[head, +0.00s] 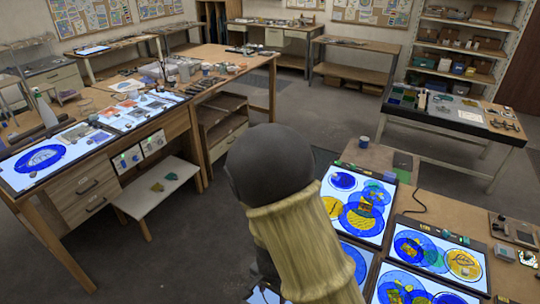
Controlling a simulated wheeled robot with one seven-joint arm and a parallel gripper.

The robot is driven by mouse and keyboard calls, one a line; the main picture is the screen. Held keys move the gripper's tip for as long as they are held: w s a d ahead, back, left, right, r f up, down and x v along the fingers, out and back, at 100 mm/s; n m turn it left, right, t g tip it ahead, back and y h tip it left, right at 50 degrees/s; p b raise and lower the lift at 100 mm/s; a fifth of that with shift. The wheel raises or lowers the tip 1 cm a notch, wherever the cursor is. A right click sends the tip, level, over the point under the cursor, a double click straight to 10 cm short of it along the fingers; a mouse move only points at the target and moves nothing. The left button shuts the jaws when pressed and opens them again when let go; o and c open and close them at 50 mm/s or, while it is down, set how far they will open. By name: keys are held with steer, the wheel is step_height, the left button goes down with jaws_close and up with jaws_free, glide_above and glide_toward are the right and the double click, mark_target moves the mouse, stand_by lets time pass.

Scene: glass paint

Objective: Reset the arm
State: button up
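My arm fills the lower middle of the head view, with a dark rounded joint and a tan ribbed link. My gripper is not in view, so its state and anything it might hold are hidden. The arm stands in front of the left edge of the right-hand workbench (405,178) and covers part of the lit panels there. I cannot tell whether it touches anything.
Lit panels with blue and yellow glass designs (357,205) lie on the right bench, with a blue cup (364,142) behind. A long wooden bench (205,84) and a low white stool (157,186) stand left. Grey floor (325,113) is clear between benches.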

steer(key=shift+d, duration=0.1)
steer(key=d+r+n+t+b, duration=0.1)
steer(key=d+r+n+b, duration=0.2)
steer(key=d, duration=0.4)
steer(key=s+d+r+n+t+b, duration=0.1)
steer(key=d+r+n+b, duration=0.2)
steer(key=d, duration=0.4)
steer(key=shift+s+r+n+t+b, duration=0.3)
steer(key=shift+r+n+b, duration=0.1)
steer(key=shift+r+b, duration=0.4)
steer(key=shift+f, duration=0.1)
